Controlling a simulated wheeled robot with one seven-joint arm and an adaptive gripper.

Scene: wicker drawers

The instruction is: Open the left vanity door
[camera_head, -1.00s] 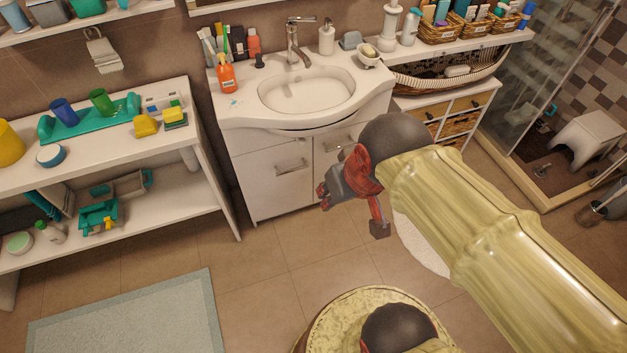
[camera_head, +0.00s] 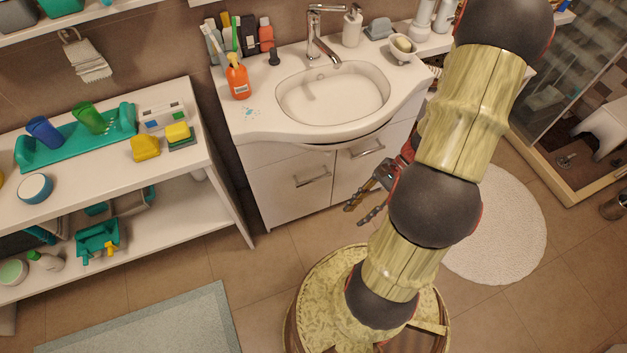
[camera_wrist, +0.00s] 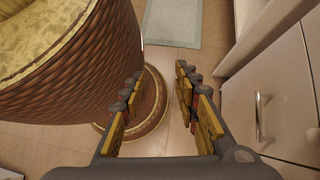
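The white vanity stands under the sink. Its left door (camera_head: 285,190) is shut and has a short metal bar handle (camera_head: 312,178). The right door (camera_head: 385,150) is also shut, with its own handle. My gripper (camera_head: 360,209) is in front of the vanity, low and near the right door, partly hidden by my arm. In the wrist view my gripper (camera_wrist: 157,100) is open, with nothing between its fingers. The wrist view also shows a vanity door front with a vertical-looking handle (camera_wrist: 262,115) to the right of the fingers, apart from them.
A white shelf unit (camera_head: 225,200) stands left of the vanity. The sink top holds an orange soap bottle (camera_head: 237,78) and a tap (camera_head: 318,35). A round white rug (camera_head: 505,235) lies at right and a bath mat (camera_head: 150,325) at lower left. Floor before the left door is clear.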

